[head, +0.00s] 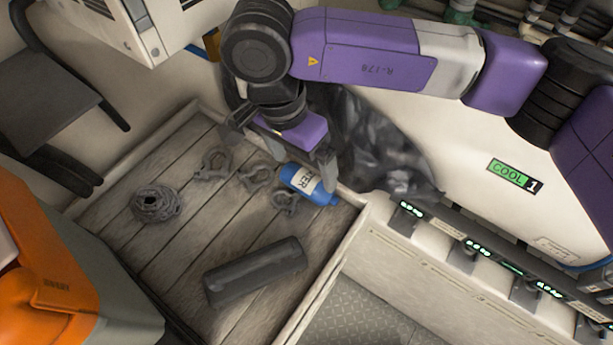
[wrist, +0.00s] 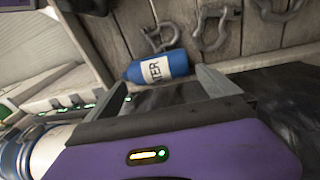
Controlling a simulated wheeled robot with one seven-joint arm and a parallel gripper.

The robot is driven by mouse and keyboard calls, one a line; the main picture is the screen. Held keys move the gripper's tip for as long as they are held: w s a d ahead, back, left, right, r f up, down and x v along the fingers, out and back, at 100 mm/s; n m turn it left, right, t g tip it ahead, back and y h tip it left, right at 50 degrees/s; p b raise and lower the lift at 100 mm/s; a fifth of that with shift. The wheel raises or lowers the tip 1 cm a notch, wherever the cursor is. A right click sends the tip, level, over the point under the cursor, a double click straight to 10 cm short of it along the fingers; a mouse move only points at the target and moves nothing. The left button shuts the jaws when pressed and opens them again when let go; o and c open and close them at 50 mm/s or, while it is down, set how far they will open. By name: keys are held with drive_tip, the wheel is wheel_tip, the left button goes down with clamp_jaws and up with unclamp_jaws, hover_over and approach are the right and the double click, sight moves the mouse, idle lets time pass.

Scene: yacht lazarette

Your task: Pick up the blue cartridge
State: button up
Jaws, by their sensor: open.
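The blue cartridge (head: 308,184) with a white label lies on its side on the wooden surface, near its right edge in the head view. It also shows in the wrist view (wrist: 157,68), just beyond the fingertips. My gripper (head: 279,149) is open and empty, with its fingers spread above and behind the cartridge in the head view. In the wrist view my gripper (wrist: 163,82) has one finger on either side of the cartridge's near edge. I cannot tell whether a finger touches it.
Several grey shackles (head: 257,178) lie close beside the cartridge. A coil of rope (head: 156,204) and a dark grey case (head: 255,271) lie on the wooden surface (head: 190,250). A raised rim (head: 330,275) bounds it. A dark crumpled bag (head: 380,140) is behind the gripper.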

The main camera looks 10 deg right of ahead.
sight(305, 176)
drive_tip(key=shift+s+d+f, duration=0.15)
drive_tip(key=shift+f, duration=1.4)
drive_tip(key=shift+r, duration=0.1)
drive_tip(key=c, duration=1.3)
